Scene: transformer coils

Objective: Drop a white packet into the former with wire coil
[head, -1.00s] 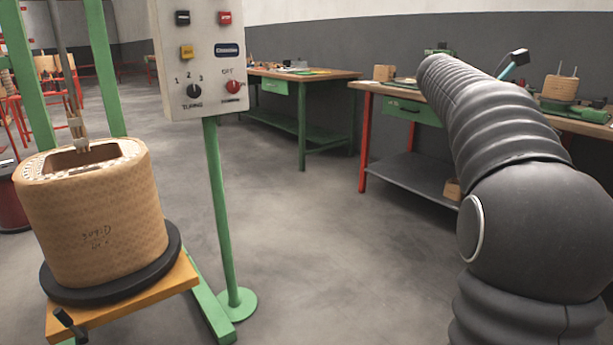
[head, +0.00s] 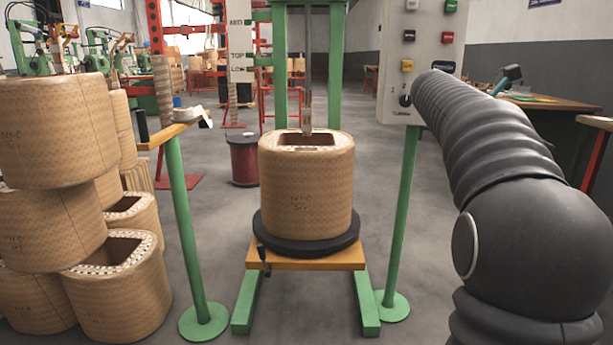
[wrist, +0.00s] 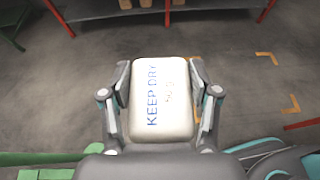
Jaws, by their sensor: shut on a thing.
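My gripper (wrist: 160,100) is shut on a white packet (wrist: 163,118) in the wrist view, with a finger on each side of it. The packet has blue lettering reading KEEP DRY. Bare floor shows beyond the packet. The former with wire coil (head: 305,190) stands upright in the middle of the head view, tan and patterned, with a rectangular opening in its top. It sits on a black disc (head: 306,243) on an orange board. A grey rod comes down at its opening. My gripper is outside the head view; only my arm shows there, at the right.
Stacked coils (head: 55,130) fill the left side. A green post with a small wooden shelf (head: 172,134) stands left of the former. A control panel (head: 418,55) on a green post stands right of it. Floor in front of the stand is clear.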

